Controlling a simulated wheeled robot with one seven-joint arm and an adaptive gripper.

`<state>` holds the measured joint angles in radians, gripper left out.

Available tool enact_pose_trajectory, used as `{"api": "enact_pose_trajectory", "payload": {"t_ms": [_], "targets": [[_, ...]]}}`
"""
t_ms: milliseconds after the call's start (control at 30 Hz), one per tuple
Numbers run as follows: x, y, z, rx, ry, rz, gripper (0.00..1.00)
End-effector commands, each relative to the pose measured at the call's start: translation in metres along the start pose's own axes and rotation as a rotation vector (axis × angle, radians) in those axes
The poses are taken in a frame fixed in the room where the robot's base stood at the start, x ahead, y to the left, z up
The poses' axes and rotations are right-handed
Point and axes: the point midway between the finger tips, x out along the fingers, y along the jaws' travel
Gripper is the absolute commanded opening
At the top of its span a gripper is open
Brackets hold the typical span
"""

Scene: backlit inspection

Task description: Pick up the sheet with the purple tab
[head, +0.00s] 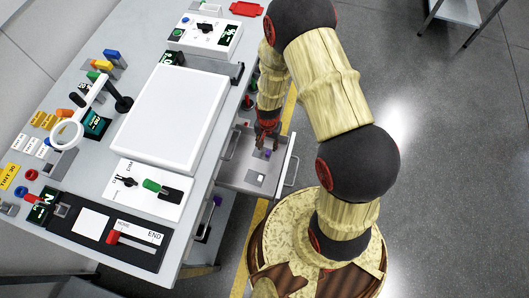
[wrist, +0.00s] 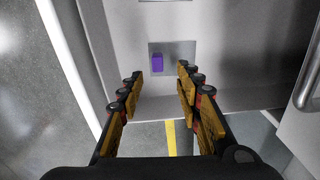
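A small purple tab (wrist: 157,61) stands in a square grey recess in the wrist view. It also shows as a small purple spot (head: 267,153) in the open drawer in the head view. I cannot make out a separate sheet around the tab. My gripper (wrist: 160,78) is open, with its two fingers apart and nothing between them; the tab lies beyond the fingertips, between their lines. In the head view my gripper (head: 266,140) points down over the drawer, just above the tab.
The open drawer (head: 240,178) juts from the workbench, with a handle at its front and a white square (head: 260,178) inside. A white light panel (head: 172,116) and control boxes cover the benchtop. Another purple item (head: 217,200) shows lower down. Open floor lies right.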

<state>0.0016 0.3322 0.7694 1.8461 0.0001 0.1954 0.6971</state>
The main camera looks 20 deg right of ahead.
Motion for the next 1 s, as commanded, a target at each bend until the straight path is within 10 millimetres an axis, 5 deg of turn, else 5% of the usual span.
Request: {"api": "enact_pose_trajectory", "payload": {"t_ms": [467, 700, 1000], "targets": [[0.054, 0.004, -0.007, -0.002, 0.0, 0.0, 0.35], [0.054, 0.003, -0.007, -0.002, 0.001, -0.001, 0.35], [0.054, 0.003, -0.007, -0.002, 0.001, -0.001, 0.18]]}}
